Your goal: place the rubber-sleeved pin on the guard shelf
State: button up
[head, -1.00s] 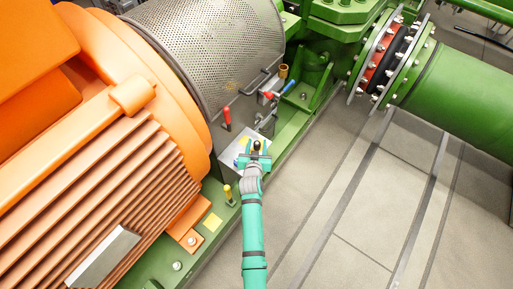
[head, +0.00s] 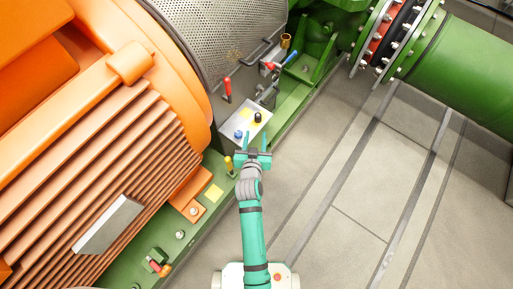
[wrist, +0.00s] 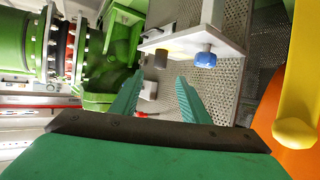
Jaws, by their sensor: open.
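The guard shelf (head: 226,124) is a pale plate beside the perforated guard; its edge shows in the wrist view (wrist: 190,37). A black-topped piece (head: 257,117), which I take for the rubber-sleeved pin, stands on its right part. In the wrist view it is a dark cylinder (wrist: 161,58) at the shelf. A blue-capped piece (head: 238,134) stands on the left part, also seen in the wrist view (wrist: 205,59). My gripper (head: 253,142) is open and empty, just in front of the shelf, apart from the pin. Its fingers (wrist: 158,82) show spread in the wrist view.
A red-handled piece (head: 227,86), a red and blue tool (head: 270,65) and a brass cup (head: 285,41) are beyond the shelf. A yellow-topped post (head: 229,164) stands close left of my gripper. The orange motor (head: 100,150) fills the left. Floor (head: 350,200) at right is clear.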

jog(key=s, duration=1)
jog(key=s+r, duration=0.5)
jog(key=s, duration=0.3)
jog(key=s+r+t, duration=0.1)
jog(key=s+r, duration=0.3)
jog(key=s, duration=0.4)
jog(key=s+d+r+y, duration=0.1)
jog(key=s+r, duration=0.4)
jog(key=s, duration=0.4)
jog(key=shift+r+n+t, duration=0.35)
jog(key=shift+n+t, duration=0.05)
jog(key=shift+s, duration=0.1)
